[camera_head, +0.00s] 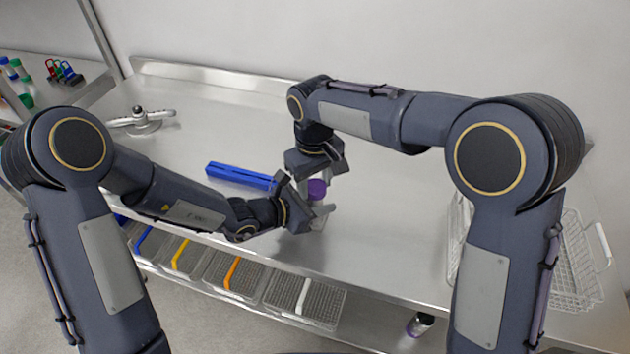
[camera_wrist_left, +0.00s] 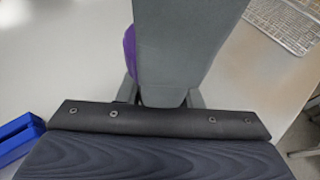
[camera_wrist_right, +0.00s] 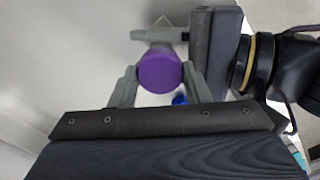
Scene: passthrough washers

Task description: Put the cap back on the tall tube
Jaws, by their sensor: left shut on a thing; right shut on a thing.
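The purple cap (camera_head: 316,189) is between the fingertips of my right gripper (camera_head: 322,176), which is shut on it from above. It fills the space between the fingers in the right wrist view (camera_wrist_right: 160,72). The tall tube (camera_head: 318,223), pale and upright, is directly below the cap near the table's front. My left gripper (camera_head: 319,210) is shut on the tube from the left. Whether the cap touches or sits on the tube's rim cannot be told. In the left wrist view the cap (camera_wrist_left: 130,52) is mostly hidden behind a grey gripper part, and the tube is hidden.
A blue rack (camera_head: 238,176) lies on the metal table (camera_head: 390,240) just left of the grippers. A white wire basket (camera_head: 575,260) stands at the right. Grey baskets (camera_head: 228,272) line a shelf below the front edge. A white rotor-like fitting (camera_head: 142,120) is at the back left.

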